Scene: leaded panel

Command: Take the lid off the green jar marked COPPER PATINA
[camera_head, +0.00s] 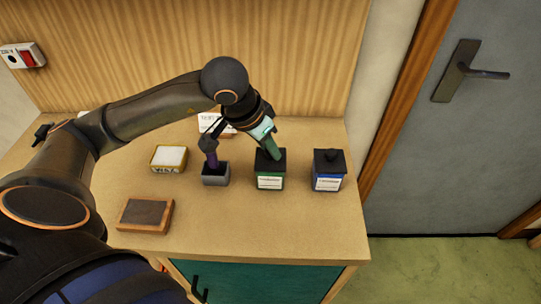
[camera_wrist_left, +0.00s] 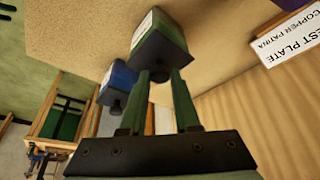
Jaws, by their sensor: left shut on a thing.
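The green jar (camera_head: 270,181) with a white label stands upright on the wooden worktop; the label is too small to read in the head view. Its dark square lid (camera_head: 262,158) sits on top. My left gripper (camera_head: 273,154) reaches down over the lid from above and is shut on its knob. In the left wrist view the green jar (camera_wrist_left: 161,38) is straight ahead, and the knob (camera_wrist_left: 160,76) is between my left fingertips (camera_wrist_left: 160,79). The fingers partly hide the lid. My right gripper is not in view.
A blue jar (camera_head: 327,182) with a dark knobbed lid stands right of the green jar. A grey holder (camera_head: 216,178) with an upright purple-handled tool stands close left. The front right worktop is clear.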

